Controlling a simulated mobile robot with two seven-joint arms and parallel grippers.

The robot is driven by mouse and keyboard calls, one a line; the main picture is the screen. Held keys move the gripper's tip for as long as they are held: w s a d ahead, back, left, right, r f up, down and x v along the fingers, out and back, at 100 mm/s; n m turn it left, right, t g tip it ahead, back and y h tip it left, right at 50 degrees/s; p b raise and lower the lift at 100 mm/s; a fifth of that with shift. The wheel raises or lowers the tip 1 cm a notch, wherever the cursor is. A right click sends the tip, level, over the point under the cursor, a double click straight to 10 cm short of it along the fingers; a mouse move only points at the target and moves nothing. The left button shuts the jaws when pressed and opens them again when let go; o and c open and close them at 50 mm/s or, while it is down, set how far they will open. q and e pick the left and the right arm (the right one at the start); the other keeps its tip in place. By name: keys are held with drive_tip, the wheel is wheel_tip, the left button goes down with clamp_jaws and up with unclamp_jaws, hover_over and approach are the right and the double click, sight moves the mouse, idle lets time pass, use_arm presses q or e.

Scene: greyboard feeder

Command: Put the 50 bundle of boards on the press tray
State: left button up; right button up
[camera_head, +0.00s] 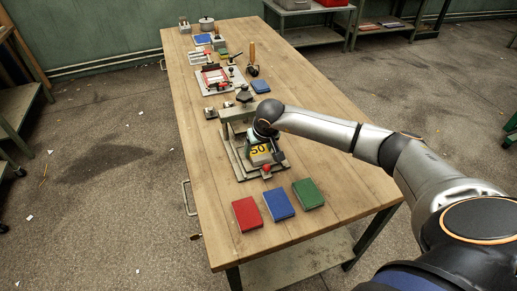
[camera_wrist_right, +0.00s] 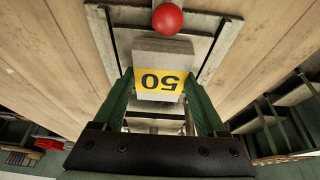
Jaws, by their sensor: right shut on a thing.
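The 50 bundle (camera_wrist_right: 162,52) is a grey block of boards with a yellow label marked 50. My right gripper (camera_wrist_right: 160,88) is shut on it, one green finger along each side; its label also shows in the head view (camera_head: 259,149). The press tray (camera_head: 245,171) is a grey plate at the foot of the press, with a red ball knob (camera_head: 266,169) at its front. The bundle is over the tray; I cannot tell whether it touches. My right wrist hides part of the press. My left gripper is not in view.
Red (camera_head: 247,213), blue (camera_head: 279,203) and green (camera_head: 307,193) blocks lie in front of the press on the wooden table (camera_head: 205,170). The table's left strip is clear.

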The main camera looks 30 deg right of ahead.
drive_tip(key=shift+f, duration=0.15)
idle(0.4)
idle(0.4)
drive_tip(key=o, duration=1.3)
drive_tip(key=b+v, duration=0.1)
drive_tip(key=v, duration=1.1)
drive_tip(key=shift+s+r, duration=0.2)
